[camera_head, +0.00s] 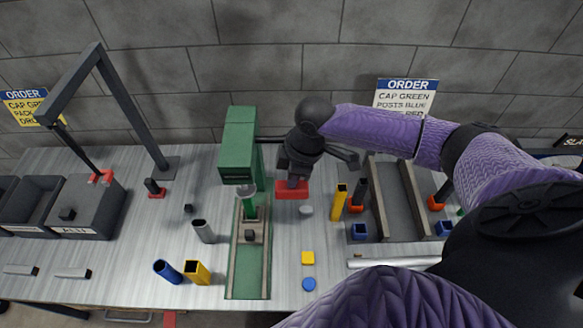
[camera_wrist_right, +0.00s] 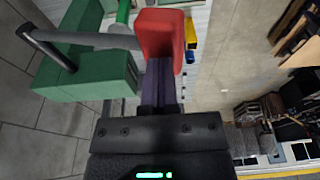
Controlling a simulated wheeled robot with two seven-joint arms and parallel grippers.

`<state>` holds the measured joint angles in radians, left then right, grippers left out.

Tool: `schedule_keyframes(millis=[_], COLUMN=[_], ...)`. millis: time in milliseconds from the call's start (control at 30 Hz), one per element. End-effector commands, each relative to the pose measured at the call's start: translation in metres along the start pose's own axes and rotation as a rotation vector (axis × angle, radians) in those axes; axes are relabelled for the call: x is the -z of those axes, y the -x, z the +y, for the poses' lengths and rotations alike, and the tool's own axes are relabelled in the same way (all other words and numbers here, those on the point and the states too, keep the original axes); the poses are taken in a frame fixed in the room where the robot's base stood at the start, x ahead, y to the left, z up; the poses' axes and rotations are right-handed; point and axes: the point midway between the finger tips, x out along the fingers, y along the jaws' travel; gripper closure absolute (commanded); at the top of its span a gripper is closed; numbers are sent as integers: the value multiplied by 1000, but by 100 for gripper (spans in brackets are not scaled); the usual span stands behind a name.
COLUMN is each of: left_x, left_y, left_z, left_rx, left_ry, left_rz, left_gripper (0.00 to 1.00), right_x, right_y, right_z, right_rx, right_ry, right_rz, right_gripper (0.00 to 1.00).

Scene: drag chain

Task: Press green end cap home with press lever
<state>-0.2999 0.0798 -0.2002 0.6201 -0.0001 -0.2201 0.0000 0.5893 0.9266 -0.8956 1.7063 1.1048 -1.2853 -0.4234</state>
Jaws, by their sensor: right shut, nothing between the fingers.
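The green press (camera_head: 240,150) stands at the back middle of the table. Its lever (camera_wrist_right: 85,40) ends in a red handle (camera_head: 292,190), which also shows in the wrist view (camera_wrist_right: 160,35). A green post (camera_head: 249,207) stands upright under the press ram (camera_head: 246,190). I cannot tell the green end cap apart there. My right gripper (camera_head: 292,180) is shut and empty, right at the red handle; in the right wrist view its fingers (camera_wrist_right: 161,75) end against or just behind the handle. Whether they touch is unclear. My left gripper is not in view.
A grey tray (camera_head: 400,200) stands to the right of the press. A yellow cap (camera_head: 308,258) and blue cap (camera_head: 308,284) lie in front. Dark bins (camera_head: 88,215) and a grey frame (camera_head: 130,110) are left.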

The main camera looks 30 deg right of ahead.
Motion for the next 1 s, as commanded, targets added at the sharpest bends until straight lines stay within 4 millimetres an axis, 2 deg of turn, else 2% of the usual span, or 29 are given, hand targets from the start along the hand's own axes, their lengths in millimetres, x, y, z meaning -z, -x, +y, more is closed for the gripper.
schedule_keyframes(millis=[33,367,433,633,1000], left_x=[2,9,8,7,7], left_y=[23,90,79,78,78], left_z=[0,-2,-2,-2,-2], left_rx=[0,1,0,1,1], left_ry=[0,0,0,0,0], left_rz=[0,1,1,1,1], left_gripper=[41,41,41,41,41], right_x=[4,17,18,24,25], right_y=[21,82,88,120,123], right_z=[0,0,1,1,0], right_rx=[0,-1,-3,-3,0], right_ry=[-1,0,2,1,0], right_rz=[0,1,3,2,0], right_gripper=[100,100,100,100,100])
